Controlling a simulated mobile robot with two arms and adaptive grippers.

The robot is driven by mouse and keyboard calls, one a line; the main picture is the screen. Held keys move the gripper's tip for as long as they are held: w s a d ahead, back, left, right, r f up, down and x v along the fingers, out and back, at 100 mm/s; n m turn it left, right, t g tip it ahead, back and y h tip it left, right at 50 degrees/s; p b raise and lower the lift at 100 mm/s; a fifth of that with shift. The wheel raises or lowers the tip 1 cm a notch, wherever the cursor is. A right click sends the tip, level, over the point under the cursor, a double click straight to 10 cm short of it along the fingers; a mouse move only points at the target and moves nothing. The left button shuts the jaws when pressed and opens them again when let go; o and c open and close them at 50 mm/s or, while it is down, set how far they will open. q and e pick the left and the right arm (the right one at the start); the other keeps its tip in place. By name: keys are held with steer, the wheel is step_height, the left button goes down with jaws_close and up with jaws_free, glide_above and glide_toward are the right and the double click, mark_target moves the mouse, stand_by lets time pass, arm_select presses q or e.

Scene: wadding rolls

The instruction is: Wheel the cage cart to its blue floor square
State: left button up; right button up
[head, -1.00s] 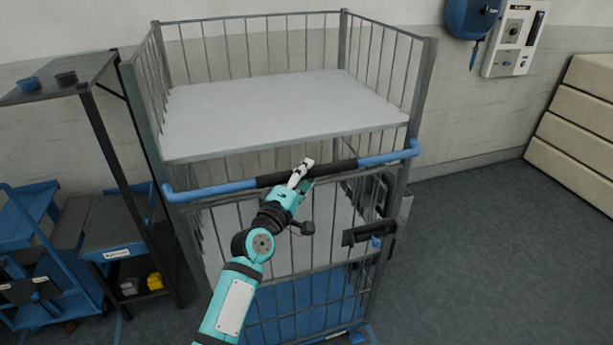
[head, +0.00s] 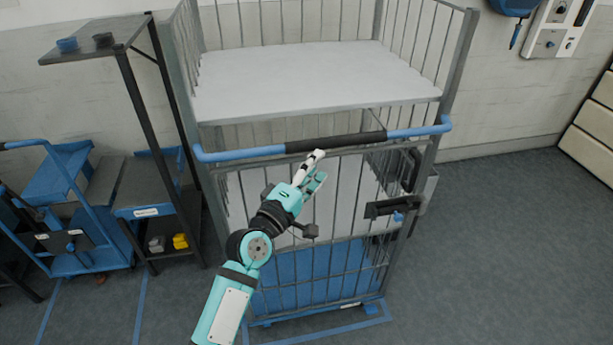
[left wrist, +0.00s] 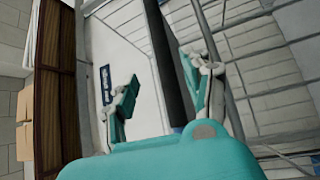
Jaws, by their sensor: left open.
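The cage cart (head: 330,215) is a grey wire cage with a pale upper shelf and a blue lower panel. Its blue push bar (head: 240,154) has a black middle grip. Blue floor tape (head: 312,336) runs along the cart's front foot; the rest of that square is hidden by the cart, so I cannot tell how fully the cart lies inside. My left gripper (head: 319,167) is open and empty, just below and in front of the black grip. In the left wrist view, the dark bar (left wrist: 170,65) shows between its spread fingers. My right gripper is not in view.
A dark shelf rack (head: 150,110) and a blue trolley (head: 60,210) stand left of the cart. More blue tape (head: 140,305) marks the floor there. A pale stacked unit (head: 597,120) stands at the far right. The floor right of the cart is clear.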

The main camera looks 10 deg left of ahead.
arm_select(q)
steer(key=shift+v, duration=1.6)
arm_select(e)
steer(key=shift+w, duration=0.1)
arm_select(q)
steer(key=shift+w, duration=0.1)
